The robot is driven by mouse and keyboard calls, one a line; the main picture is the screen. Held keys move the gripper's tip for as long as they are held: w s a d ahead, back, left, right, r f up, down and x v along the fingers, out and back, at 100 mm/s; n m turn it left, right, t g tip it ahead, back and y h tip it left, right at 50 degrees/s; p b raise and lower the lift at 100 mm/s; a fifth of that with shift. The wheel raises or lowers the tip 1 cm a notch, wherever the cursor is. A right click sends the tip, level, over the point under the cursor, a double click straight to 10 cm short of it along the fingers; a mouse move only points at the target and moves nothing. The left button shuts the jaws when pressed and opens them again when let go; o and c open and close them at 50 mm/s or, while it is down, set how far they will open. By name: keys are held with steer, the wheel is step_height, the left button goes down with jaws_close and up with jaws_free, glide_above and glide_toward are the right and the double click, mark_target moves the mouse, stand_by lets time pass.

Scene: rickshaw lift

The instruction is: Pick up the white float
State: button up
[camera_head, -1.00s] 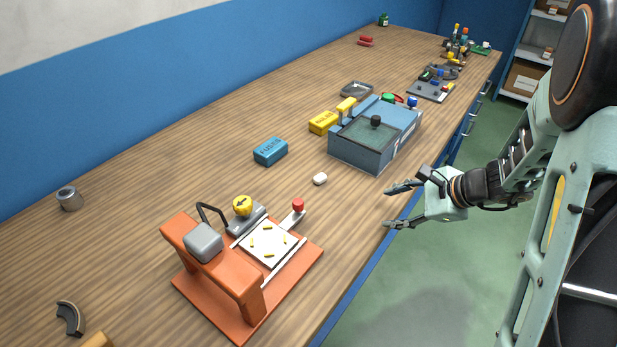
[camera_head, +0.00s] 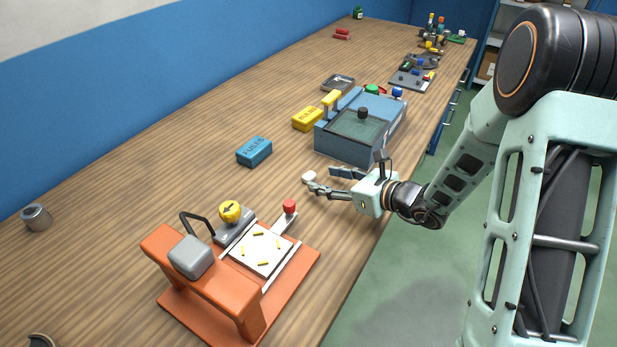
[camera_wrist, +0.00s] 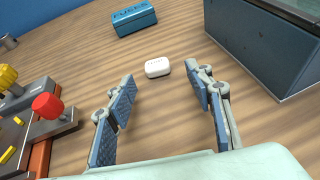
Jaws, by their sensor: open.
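The white float is a small white rounded block (camera_wrist: 157,67) lying on the wooden bench. In the head view the white float (camera_head: 309,176) sits between the orange fixture and the blue-grey box, right at the tips of my gripper (camera_head: 319,182). In the wrist view my gripper (camera_wrist: 160,90) is open and empty, its two blue-padded fingers spread apart. The float lies just beyond the fingertips, roughly centred between them. It does not appear to be gripped.
A blue-grey box (camera_head: 345,148) stands close on the right in the wrist view. A blue labelled box (camera_head: 254,151) and a yellow one (camera_head: 307,118) lie behind. An orange fixture (camera_head: 208,282) with a red knob (camera_head: 290,206) stands nearer. Bench around the float is clear.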

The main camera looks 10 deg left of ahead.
mark_target(309, 174)
steer(key=x, duration=0.5)
steer(key=shift+a+r, duration=0.25)
steer(key=shift+a, duration=0.15)
steer(key=c, duration=0.9)
